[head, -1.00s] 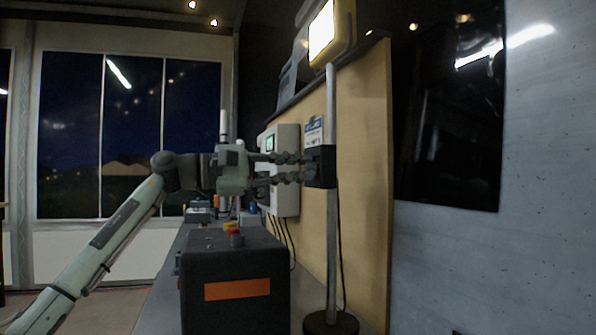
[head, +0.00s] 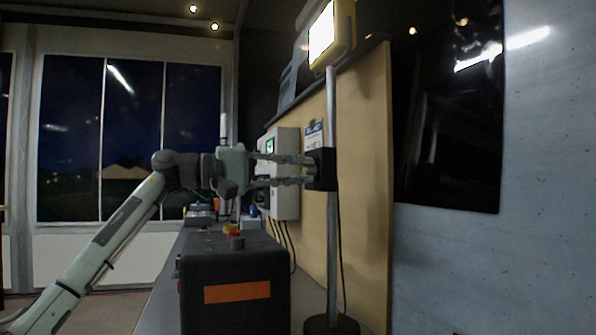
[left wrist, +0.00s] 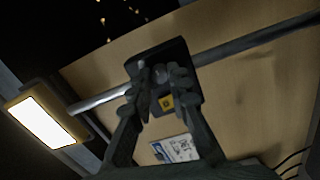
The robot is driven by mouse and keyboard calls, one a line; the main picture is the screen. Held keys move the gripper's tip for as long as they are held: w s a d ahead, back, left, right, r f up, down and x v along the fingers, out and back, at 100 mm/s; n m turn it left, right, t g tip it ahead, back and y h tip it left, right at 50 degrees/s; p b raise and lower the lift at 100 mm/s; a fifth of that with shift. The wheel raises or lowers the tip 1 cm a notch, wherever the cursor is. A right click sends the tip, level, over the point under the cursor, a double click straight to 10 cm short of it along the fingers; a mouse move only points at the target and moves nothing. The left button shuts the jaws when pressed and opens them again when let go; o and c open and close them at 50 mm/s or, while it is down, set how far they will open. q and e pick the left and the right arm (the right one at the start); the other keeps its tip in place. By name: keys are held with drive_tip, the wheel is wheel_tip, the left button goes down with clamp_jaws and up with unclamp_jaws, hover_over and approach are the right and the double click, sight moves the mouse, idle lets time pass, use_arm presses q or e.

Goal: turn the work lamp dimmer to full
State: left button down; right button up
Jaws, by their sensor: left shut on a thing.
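The work lamp (head: 331,35) is lit, with a yellow housing on a grey upright pole (head: 332,240). Its bright face also shows in the left wrist view (left wrist: 42,122). A black dimmer box (head: 326,169) is fixed on the pole; in the left wrist view the box (left wrist: 184,57) has a small yellow mark. My left gripper (head: 308,170) reaches it from the left, its fingers shut at the box's face. In the left wrist view the fingertips (left wrist: 158,88) close around the knob, which they mostly hide. My right gripper is not in view.
A black case (head: 235,270) with an orange stripe stands on the bench below my left arm. A wooden panel (head: 362,180) stands behind the pole, with a white wall box (head: 286,172). The pole's round base (head: 331,325) is at the bottom.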

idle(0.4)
use_arm(q)
drive_tip(key=c, duration=1.4)
unclamp_jaws()
drive_tip(key=shift+c, duration=0.2)
drive_tip(key=v, duration=1.2)
